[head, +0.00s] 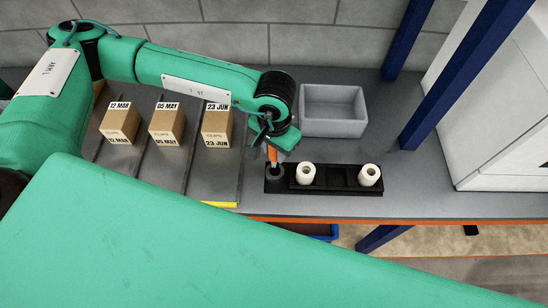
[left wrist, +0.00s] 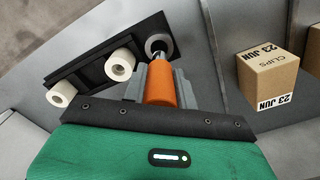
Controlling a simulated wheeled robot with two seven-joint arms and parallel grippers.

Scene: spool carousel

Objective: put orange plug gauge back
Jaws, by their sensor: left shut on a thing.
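The orange plug gauge (head: 272,154) is held in my left gripper (head: 270,145), upright over the left end of the black rack (head: 337,188). In the left wrist view the orange handle (left wrist: 160,84) sits between the grey fingers of the left gripper (left wrist: 160,82), which are shut on it. Its metal tip points at a dark grey ring (left wrist: 159,46) on the rack, which also shows in the head view (head: 274,180). The tip meets the ring's opening in the picture; I cannot tell how deep it is. My right gripper is not in view.
Two white spools (head: 306,173) (head: 369,175) stand on the rack to the right. A grey bin (head: 333,128) is behind it. Several cardboard boxes (head: 216,126) stand in lanes to the left. Blue posts (head: 440,95) and a white cabinet (head: 500,120) are at the right.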

